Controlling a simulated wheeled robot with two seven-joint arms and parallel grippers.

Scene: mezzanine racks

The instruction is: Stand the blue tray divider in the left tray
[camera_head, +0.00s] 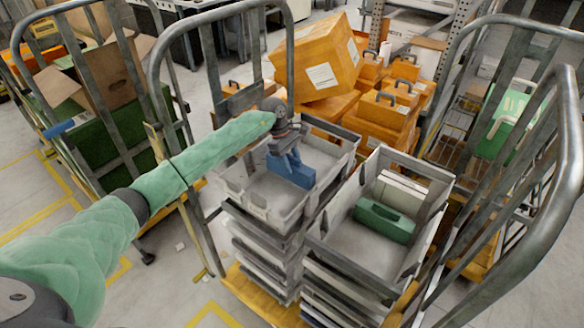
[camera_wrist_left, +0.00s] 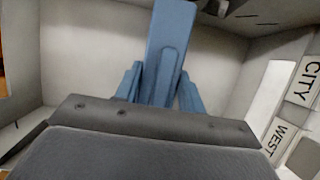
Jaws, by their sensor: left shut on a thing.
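The blue tray divider (camera_head: 291,169) is held by my left gripper (camera_head: 284,146) at the left tray (camera_head: 244,196). It is within the tray's opening in the head view. In the left wrist view the divider (camera_wrist_left: 169,50) extends away from the gripper with the tray's pale walls (camera_wrist_left: 90,55) around it. I cannot tell whether its lower edge touches the tray floor. The left tray tops a stack of grey trays. My right gripper is not in view.
The right tray (camera_head: 337,258) tops a neighbouring stack and holds a green case (camera_head: 384,221) and a pale box (camera_head: 402,190). Metal cart rails (camera_head: 560,180) rise on both sides. Orange boxes (camera_head: 318,62) are piled behind. Yellow-lined floor lies at left.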

